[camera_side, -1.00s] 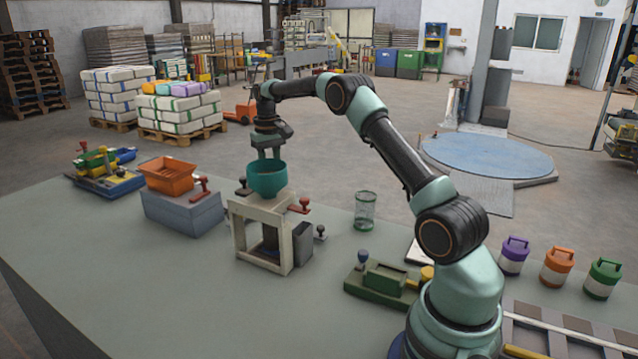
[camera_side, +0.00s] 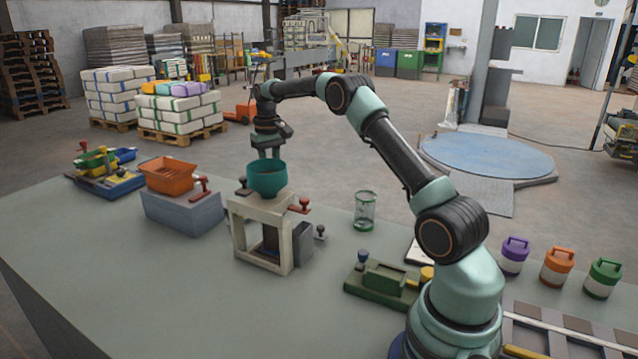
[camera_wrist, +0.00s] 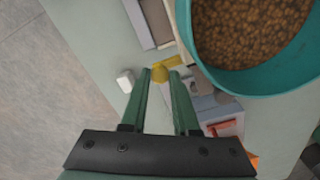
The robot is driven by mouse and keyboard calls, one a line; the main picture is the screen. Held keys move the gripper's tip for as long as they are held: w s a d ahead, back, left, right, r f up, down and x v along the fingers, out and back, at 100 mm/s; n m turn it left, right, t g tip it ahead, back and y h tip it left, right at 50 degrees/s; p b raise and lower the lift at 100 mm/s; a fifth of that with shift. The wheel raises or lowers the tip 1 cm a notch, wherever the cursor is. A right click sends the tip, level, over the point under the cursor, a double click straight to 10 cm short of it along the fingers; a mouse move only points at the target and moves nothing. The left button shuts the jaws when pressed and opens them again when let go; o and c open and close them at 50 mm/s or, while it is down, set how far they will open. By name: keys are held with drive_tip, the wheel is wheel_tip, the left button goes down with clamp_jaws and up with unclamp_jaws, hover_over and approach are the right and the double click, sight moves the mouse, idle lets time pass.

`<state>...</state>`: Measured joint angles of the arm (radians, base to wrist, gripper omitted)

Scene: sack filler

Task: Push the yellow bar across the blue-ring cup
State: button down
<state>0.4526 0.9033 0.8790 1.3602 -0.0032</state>
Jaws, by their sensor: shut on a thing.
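A yellow piece (camera_wrist: 160,73), which looks like the end of the yellow bar, shows between my fingertips in the wrist view. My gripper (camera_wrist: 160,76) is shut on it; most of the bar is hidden. In the side view my gripper (camera_side: 268,152) points down behind the teal hopper (camera_side: 268,179), which hides the fingertips and the yellow piece. The hopper stands on a cream frame (camera_side: 239,226). In the wrist view the hopper (camera_wrist: 215,77) is close to the right of my fingers, full of brown pellets. I cannot make out a blue-ring cup.
A red-handled lever (camera_side: 301,205) sticks out right of the hopper. A grey block with an orange tray (camera_side: 167,174) stands to the left. A clear beaker (camera_side: 365,211) and a green fixture (camera_side: 382,280) are to the right. The front tabletop is clear.

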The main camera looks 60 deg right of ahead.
idle(0.6)
drive_tip(key=s, duration=1)
drive_tip(key=shift+s, duration=0.35)
drive_tip(key=shift+d+r, duration=0.1)
drive_tip(key=c, duration=0.7)
unclamp_jaws()
drive_tip(key=shift+s, duration=0.1)
drive_tip(key=shift+o, duration=0.2)
